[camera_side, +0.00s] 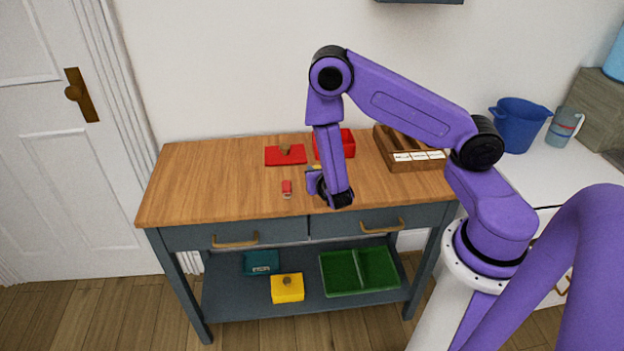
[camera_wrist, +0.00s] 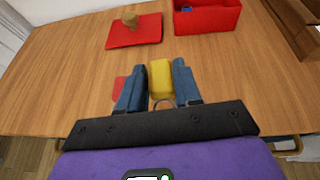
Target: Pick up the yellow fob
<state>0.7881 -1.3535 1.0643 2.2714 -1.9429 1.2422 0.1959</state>
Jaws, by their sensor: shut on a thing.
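The yellow fob (camera_wrist: 161,78) is between the two blue fingers of my gripper (camera_wrist: 158,86) in the wrist view. The fingers are shut on its sides. In the side view my gripper (camera_side: 315,181) is over the front middle of the wooden table top, and only a bit of yellow shows at it. I cannot tell whether the fob is touching the table or just above it.
A small red fob-like thing (camera_side: 287,189) lies just left of my gripper. Behind are a red flat piece with a brown knob (camera_side: 273,157), a red bin (camera_side: 349,139) and a wooden divided box (camera_side: 425,164). The table's left part is clear.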

